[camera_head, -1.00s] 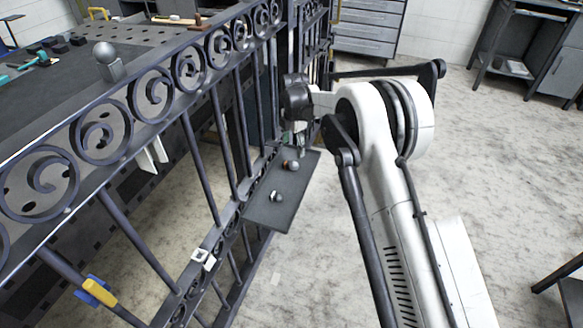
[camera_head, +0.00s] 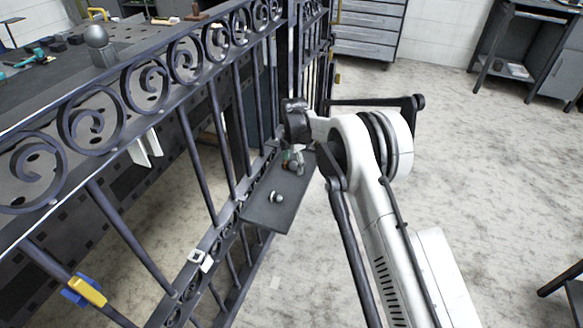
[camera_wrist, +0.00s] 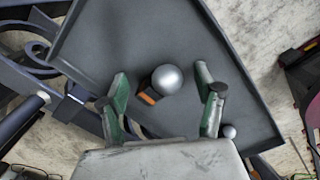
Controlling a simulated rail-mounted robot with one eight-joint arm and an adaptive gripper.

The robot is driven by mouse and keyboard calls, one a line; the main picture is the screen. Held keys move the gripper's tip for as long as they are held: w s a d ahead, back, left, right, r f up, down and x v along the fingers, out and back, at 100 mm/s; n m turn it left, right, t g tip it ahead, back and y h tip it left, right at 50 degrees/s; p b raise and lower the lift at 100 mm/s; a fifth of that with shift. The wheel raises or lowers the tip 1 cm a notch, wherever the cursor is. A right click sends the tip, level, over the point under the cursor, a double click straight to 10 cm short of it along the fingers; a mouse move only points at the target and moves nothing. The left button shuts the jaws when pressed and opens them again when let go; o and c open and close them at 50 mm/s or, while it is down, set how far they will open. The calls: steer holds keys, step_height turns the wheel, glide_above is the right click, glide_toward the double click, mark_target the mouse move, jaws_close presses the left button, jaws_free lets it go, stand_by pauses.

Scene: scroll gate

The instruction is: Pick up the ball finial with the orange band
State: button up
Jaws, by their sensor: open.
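The ball finial with the orange band (camera_wrist: 166,79) is a silver ball with an orange part at its lower left. It is on the dark tray (camera_wrist: 110,45) in the wrist view. My gripper (camera_wrist: 162,90) is open, its green fingers on either side of the ball with a gap on each side. In the head view, my gripper (camera_head: 293,160) is over the far part of the tray and hides this finial. A second silver finial (camera_head: 276,197) is on the nearer part of the tray. A small silver ball (camera_wrist: 229,131) shows beyond the right finger.
The dark scroll gate (camera_head: 185,60) runs close along the tray's left side. A ball-topped post piece (camera_head: 97,45) stands on the workbench behind it. A yellow and blue clamp (camera_head: 84,291) is on the gate at lower left. Open floor (camera_head: 470,190) lies to the right.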

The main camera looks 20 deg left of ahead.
jaws_close()
steer(key=shift+r, duration=0.15)
stand_by(0.4)
